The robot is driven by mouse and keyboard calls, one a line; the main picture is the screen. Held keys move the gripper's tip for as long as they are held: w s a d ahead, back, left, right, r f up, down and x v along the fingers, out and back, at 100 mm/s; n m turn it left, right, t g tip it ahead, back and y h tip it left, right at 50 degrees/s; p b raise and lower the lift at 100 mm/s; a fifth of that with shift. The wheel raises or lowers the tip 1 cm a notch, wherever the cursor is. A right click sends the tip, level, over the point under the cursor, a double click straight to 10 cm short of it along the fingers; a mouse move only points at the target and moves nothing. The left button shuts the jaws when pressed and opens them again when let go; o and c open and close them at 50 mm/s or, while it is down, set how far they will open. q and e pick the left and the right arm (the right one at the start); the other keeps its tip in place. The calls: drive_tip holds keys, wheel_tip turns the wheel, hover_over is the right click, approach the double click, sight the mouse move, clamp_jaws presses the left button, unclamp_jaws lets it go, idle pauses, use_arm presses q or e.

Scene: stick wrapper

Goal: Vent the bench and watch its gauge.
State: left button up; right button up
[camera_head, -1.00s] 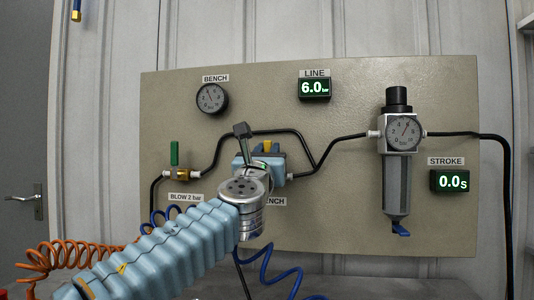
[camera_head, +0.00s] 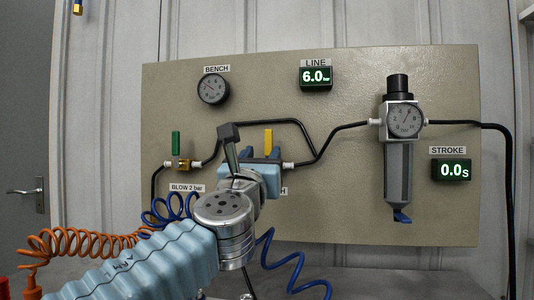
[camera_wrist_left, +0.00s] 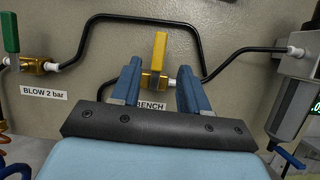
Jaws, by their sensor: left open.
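The bench valve's yellow handle (camera_head: 268,142) stands upright, across the horizontal line; it also shows upright in the left wrist view (camera_wrist_left: 158,50). Its brass body (camera_wrist_left: 153,80) sits above the BENCH label (camera_wrist_left: 151,105). My left gripper (camera_head: 262,162) is open at the valve. In the left wrist view its blue fingers (camera_wrist_left: 160,84) stand on either side of the valve, with a gap to the handle on both sides. The round BENCH gauge (camera_head: 212,89) is at the panel's upper left; its needle points to the upper left, too small to read exactly. My right gripper is out of view.
The green-handled blow valve (camera_head: 175,145) is left of the bench valve, its handle upright. The LINE display (camera_head: 316,77) reads 6.0 bar; the STROKE display (camera_head: 451,170) reads 0.0 s. The regulator (camera_head: 400,150) stands right. Coiled orange (camera_head: 80,243) and blue hoses (camera_head: 290,275) hang below.

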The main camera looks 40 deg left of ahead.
use_arm(q)
drive_tip(key=v, duration=0.5)
drive_tip(key=shift+s+d+f+b, duration=0.15)
drive_tip(key=shift+s+b, duration=0.15)
